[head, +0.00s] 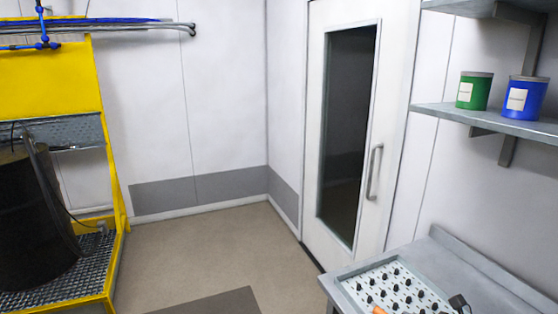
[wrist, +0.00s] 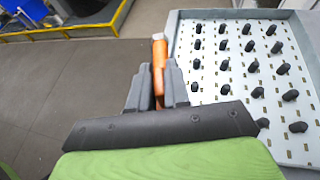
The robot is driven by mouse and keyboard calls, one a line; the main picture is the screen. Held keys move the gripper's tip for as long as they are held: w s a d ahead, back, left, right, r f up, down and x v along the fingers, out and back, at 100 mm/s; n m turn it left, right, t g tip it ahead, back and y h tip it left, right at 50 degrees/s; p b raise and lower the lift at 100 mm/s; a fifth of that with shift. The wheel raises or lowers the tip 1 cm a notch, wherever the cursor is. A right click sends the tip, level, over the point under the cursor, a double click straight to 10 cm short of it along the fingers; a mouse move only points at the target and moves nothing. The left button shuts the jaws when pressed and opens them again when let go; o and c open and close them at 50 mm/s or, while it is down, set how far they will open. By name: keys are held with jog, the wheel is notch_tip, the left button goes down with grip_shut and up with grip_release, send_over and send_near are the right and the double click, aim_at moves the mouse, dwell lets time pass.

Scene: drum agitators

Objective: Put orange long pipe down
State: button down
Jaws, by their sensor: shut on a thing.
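The orange long pipe (wrist: 159,52) is between the grey fingers of my gripper (wrist: 158,82) in the wrist view. The gripper is shut on it. The pipe's upper end sticks out past the fingertips, beside the left edge of a white perforated board (wrist: 215,75) with black pegs. The fingers and the gripper body hide the rest of the pipe. In the head view a small orange piece (head: 379,310) shows at the bottom edge, by the pegboard (head: 372,283); I cannot tell whether it is the same pipe. My gripper cannot be made out there.
The pegboard lies on a grey metal table (head: 470,262) at the lower right. Green (head: 473,91) and blue (head: 525,98) tins stand on a wall shelf. A yellow frame (head: 113,170) holds a dark drum (head: 32,225) at left. The middle floor (head: 215,250) is clear.

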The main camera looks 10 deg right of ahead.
jog(key=a+f+n+g+y, duration=0.2)
jog(key=a, duration=0.8)
jog(key=s+a+f+n+g+y, duration=0.1)
jog(key=a+f+n, duration=0.1)
jog(key=a, duration=0.9)
jog(key=shift+a+f+n+g+y, duration=0.2)
jog(key=shift+f+n+g+y, duration=0.15)
jog(key=shift+n+g+y, duration=0.05)
